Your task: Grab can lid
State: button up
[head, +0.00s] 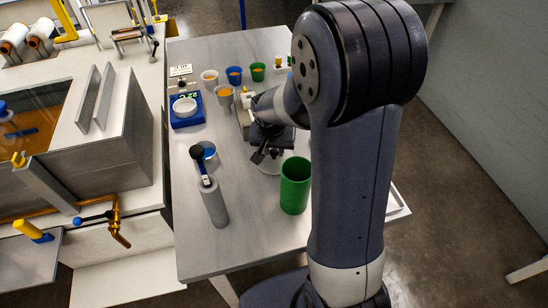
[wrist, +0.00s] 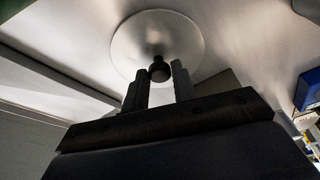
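The can lid (wrist: 130,45) is a pale round disc with a dark knob (wrist: 159,70) in the wrist view. In the head view a pale round edge that seems to be the lid (head: 268,168) shows just below my gripper (head: 262,150), partly hidden by it. In the wrist view my gripper (wrist: 160,75) has its two fingers apart, with the knob in line with the gap between the fingertips. I cannot tell whether the fingers touch the knob. A green can (head: 295,187) stands upright to the right of the lid.
A grey cylinder (head: 214,204) with a blue-and-black handled tool stands at the table's front left. A blue scale (head: 187,113) with a white dish and several small cups (head: 235,76) stand farther back. My arm hides the table's right side.

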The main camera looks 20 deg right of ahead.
grip_shut()
jog(key=shift+r, duration=0.1)
